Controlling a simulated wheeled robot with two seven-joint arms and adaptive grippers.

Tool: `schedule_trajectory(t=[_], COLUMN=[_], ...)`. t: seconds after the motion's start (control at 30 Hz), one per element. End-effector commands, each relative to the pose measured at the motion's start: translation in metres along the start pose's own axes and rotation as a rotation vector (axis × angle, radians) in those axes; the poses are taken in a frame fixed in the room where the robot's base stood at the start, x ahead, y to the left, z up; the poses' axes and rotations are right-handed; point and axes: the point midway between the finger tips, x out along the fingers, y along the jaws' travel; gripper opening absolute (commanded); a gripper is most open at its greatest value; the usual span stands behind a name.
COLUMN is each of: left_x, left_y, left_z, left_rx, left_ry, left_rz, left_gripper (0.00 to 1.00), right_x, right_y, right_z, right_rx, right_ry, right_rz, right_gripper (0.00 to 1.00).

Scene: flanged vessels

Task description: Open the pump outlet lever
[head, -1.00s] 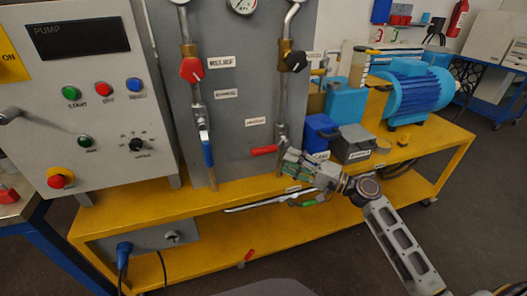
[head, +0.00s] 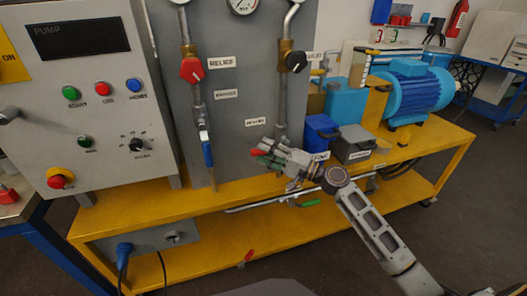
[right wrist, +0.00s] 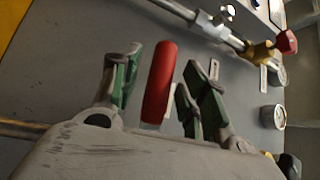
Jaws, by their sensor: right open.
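The red-handled lever (head: 256,152) is on the right-hand pipe of the grey panel, below a small label that is too blurred to read. My right gripper (head: 267,156) is at this lever and hides most of it in the head view. In the right wrist view the red handle (right wrist: 159,83) stands between the two green-padded fingers of my open right gripper (right wrist: 163,76). Gaps seem to show on both sides of the handle, so I cannot see firm contact. My left gripper is not in view.
A blue-handled lever (head: 207,150) hangs down on the left pipe. A blue box (head: 320,130) and a grey box (head: 354,144) stand close right of the gripper on the yellow bench (head: 140,212).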

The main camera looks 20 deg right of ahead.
Motion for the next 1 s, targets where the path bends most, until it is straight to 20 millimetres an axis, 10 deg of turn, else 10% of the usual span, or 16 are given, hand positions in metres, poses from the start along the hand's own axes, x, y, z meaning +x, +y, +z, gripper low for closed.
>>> schedule_trajectory(t=[0.57, 1.0], left_x=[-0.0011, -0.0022], left_y=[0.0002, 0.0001], left_z=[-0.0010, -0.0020], left_rx=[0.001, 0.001], left_ry=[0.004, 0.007], left_rz=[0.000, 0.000], left_gripper=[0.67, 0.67], right_x=[0.0116, 0.0115], right_y=[0.0003, 0.0002], right_z=[0.0003, 0.0002], right_rx=[0.000, 0.000], right_ry=[0.000, 0.000], right_rz=[0.001, 0.001], right_gripper=[0.44, 0.00])
